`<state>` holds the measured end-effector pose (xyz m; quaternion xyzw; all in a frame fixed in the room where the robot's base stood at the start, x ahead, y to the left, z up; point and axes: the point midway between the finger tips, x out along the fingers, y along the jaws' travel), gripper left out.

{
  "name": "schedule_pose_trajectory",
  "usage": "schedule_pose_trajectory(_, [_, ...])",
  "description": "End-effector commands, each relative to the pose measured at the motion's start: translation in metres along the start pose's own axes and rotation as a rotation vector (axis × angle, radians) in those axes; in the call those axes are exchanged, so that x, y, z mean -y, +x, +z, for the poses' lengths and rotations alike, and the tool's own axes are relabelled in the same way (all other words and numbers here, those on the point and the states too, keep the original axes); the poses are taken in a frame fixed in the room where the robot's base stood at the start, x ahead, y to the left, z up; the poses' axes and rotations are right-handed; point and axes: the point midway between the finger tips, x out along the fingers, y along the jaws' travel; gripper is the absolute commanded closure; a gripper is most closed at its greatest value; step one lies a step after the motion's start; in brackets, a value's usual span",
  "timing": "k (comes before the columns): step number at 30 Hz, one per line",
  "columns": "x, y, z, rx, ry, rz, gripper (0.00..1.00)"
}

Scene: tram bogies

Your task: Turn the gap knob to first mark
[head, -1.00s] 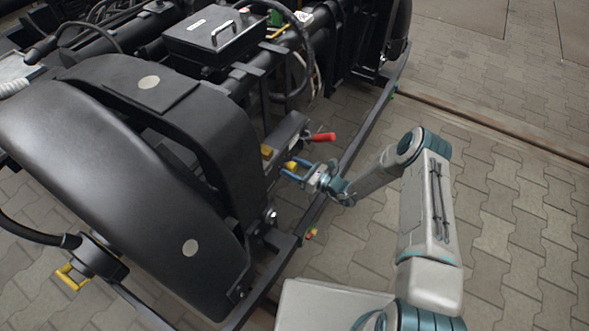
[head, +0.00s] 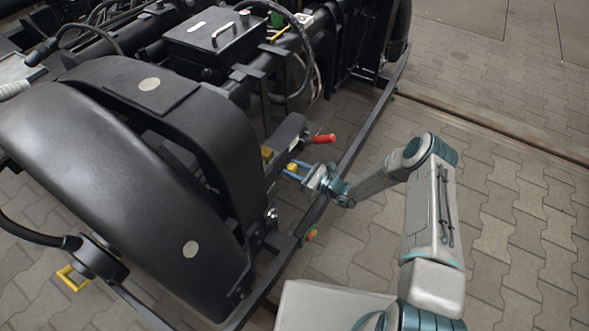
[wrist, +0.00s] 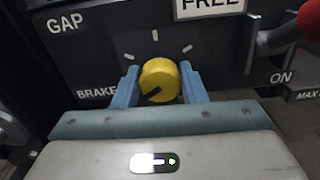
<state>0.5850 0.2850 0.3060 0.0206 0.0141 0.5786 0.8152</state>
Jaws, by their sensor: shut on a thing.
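The gap knob (wrist: 160,79) is round and yellow, on a dark panel (wrist: 95,65) lettered GAP. A black pointer line on its face points to the lower left, toward the word BRAKE. Several short pale marks arc above it, the leftmost one (wrist: 129,57) at upper left. My gripper (wrist: 159,82) has one blue finger on each side of the knob and is shut on it. In the head view my gripper (head: 296,170) reaches in from the right, and the yellow knob (head: 292,167) shows between its fingers.
A red-handled lever (head: 322,139) sticks out just above my gripper; its red grip (wrist: 309,20) also shows at upper right in the wrist view. A dark rail (head: 340,170) runs past below my wrist. Paved floor on the right is clear.

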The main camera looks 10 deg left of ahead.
Motion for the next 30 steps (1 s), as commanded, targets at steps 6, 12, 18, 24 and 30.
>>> schedule_pose_trajectory(6, [0.000,-0.001,-0.001,-0.002,-0.001,0.001,0.41])
schedule_pose_trajectory(12, [0.000,0.000,-0.001,-0.002,0.000,0.001,0.41])
schedule_pose_trajectory(18, [0.000,-0.009,0.001,-0.002,0.000,0.000,0.41])
schedule_pose_trajectory(24, [0.001,-0.048,0.002,-0.003,0.003,-0.004,0.41])
schedule_pose_trajectory(30, [0.001,-0.094,0.002,-0.002,0.002,-0.003,0.41])
